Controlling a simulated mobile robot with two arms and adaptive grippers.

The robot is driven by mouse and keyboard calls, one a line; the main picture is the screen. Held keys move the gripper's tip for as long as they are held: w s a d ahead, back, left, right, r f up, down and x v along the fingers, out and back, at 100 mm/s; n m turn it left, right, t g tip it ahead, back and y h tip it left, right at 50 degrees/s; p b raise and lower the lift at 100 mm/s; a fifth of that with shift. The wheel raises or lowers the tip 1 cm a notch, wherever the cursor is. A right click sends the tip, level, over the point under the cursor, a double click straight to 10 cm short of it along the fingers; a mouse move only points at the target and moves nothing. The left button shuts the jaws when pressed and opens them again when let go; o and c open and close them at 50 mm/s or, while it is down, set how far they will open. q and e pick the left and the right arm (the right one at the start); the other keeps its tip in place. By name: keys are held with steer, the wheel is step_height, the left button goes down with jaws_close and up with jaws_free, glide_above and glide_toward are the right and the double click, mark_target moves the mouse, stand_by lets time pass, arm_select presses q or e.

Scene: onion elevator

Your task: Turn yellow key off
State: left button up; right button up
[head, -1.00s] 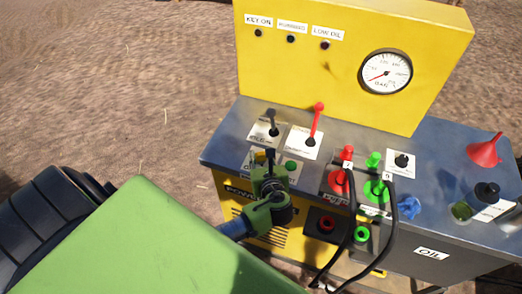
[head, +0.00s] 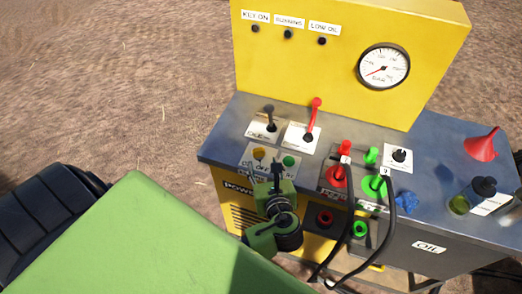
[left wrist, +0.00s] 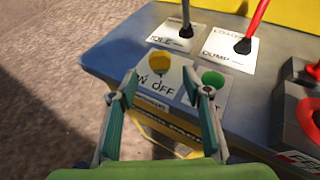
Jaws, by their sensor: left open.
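The yellow key (head: 259,152) sits on a white label plate on the panel's left front part, beside a green button (head: 289,161). In the left wrist view the yellow key (left wrist: 159,62) stands just beyond my fingertips, with "OFF" lettering below it and the green button (left wrist: 212,78) to its right. My left gripper (head: 277,172) is at the panel's front edge, in front of and slightly right of the key. In the left wrist view my left gripper (left wrist: 163,85) is open and empty, its two fingers apart below the key. My right gripper is not in view.
A dark lever (head: 270,117) and a red lever (head: 313,115) stand behind the key. Red and green plugs with black cables (head: 389,215) are to the right. A yellow back panel (head: 350,60) with a gauge rises behind. A red funnel (head: 482,145) stands far right.

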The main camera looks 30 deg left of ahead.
arm_select(q)
steer(key=shift+v, duration=1.55)
